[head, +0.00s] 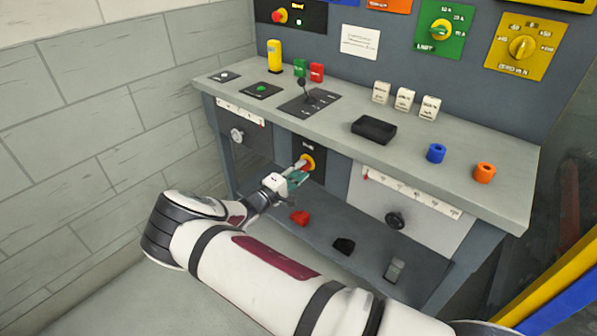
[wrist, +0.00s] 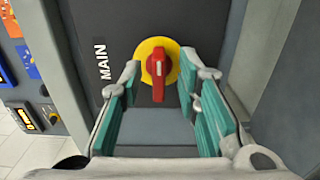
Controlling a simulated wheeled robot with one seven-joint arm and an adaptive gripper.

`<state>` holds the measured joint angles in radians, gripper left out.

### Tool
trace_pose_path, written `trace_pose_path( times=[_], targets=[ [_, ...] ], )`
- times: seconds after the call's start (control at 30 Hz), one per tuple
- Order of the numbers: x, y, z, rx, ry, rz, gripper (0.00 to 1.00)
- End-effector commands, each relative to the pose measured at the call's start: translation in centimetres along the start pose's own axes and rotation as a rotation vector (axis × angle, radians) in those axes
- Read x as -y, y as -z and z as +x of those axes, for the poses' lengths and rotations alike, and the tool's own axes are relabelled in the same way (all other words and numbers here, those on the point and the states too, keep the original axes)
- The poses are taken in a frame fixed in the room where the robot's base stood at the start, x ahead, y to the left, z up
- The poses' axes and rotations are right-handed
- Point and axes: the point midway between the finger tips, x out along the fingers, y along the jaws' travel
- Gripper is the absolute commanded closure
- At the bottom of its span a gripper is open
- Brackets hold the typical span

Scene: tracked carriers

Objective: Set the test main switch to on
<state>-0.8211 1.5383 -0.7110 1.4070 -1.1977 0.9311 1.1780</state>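The main switch is a red rotary handle (wrist: 157,72) on a yellow round plate (wrist: 170,49), set in a dark panel marked MAIN. In the wrist view the red handle points down the picture, between my fingers. My gripper (wrist: 160,85) is open, with one teal-padded finger on each side of the handle and a gap on both sides. In the head view the yellow plate (head: 308,161) shows under the bench top, and my gripper (head: 298,173) is right in front of it, partly hiding the red handle.
The bench top (head: 460,156) overhangs the switch panel. A black knob (head: 395,220) on a pale panel is to the right, and another knob (head: 237,136) is to the left. Red (head: 299,217), black (head: 344,245) and grey (head: 394,270) blocks lie on the lower shelf.

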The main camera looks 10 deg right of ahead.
Motion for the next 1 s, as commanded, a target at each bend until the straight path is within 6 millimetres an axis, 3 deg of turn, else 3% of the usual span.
trace_pose_path(
  times=[0.17, 0.7, 1.0],
  targets=[
    [0.0, 0.1, -1.2, -0.002, 0.001, 0.001, 0.70],
    [0.0, 0.1, -10.8, -0.001, 0.001, 0.001, 0.70],
    [0.1, 0.0, -12.1, -0.001, 0.001, 0.000, 0.70]
  ],
)
